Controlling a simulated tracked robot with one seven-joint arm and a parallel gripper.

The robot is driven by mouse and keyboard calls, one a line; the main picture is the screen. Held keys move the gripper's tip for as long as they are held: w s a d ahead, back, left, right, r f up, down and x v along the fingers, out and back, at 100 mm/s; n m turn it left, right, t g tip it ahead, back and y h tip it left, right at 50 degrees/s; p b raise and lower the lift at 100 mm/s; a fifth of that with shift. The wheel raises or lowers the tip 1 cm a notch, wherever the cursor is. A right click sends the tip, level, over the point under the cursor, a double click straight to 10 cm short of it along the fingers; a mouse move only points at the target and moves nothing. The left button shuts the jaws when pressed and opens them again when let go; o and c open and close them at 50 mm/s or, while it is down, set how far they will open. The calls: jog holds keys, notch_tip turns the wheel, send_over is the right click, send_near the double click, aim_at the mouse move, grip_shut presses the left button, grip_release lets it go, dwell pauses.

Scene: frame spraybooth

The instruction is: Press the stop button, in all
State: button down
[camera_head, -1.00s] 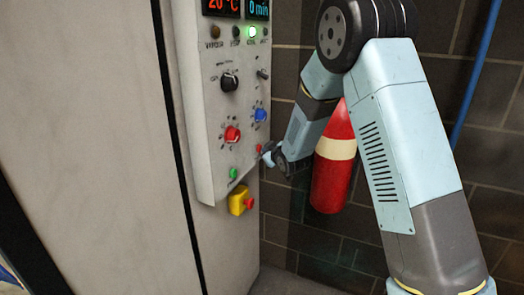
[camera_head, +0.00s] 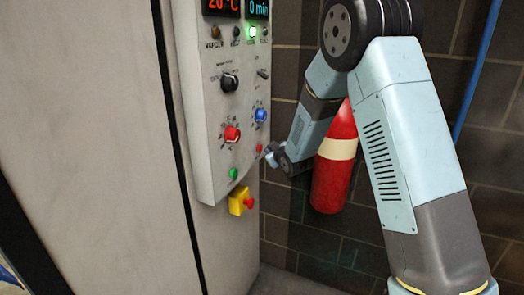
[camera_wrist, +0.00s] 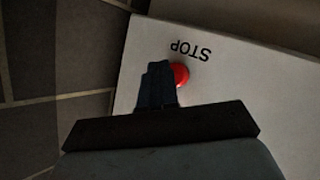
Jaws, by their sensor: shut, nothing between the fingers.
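The stop button is a small red round button (camera_head: 259,148) low on the right of the pale control panel (camera_head: 205,150). In the wrist view the red button (camera_wrist: 182,73) sits by the upside-down word STOP, partly hidden by my fingers. My gripper (camera_head: 268,150) is shut and empty, its fingertips just right of the button in the head view. In the wrist view my gripper (camera_wrist: 158,66) overlaps the button's left side. I cannot tell whether the tips touch it.
A green button (camera_head: 233,173), a red knob (camera_head: 232,134), a blue knob (camera_head: 260,115) and a black knob (camera_head: 229,82) share the panel. A yellow box with a red knob (camera_head: 238,202) hangs below. A red extinguisher (camera_head: 331,185) stands behind my arm by the brick wall.

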jog(key=shift+s+d, duration=0.1)
jog(key=shift+d, duration=0.25)
jog(key=shift+s+d, duration=0.25)
jog(key=shift+d, duration=0.5)
jog(key=shift+s+d, duration=0.3)
jog(key=shift+d, duration=0.4)
jog(key=shift+s+d, duration=0.25)
jog(key=shift+d, duration=0.5)
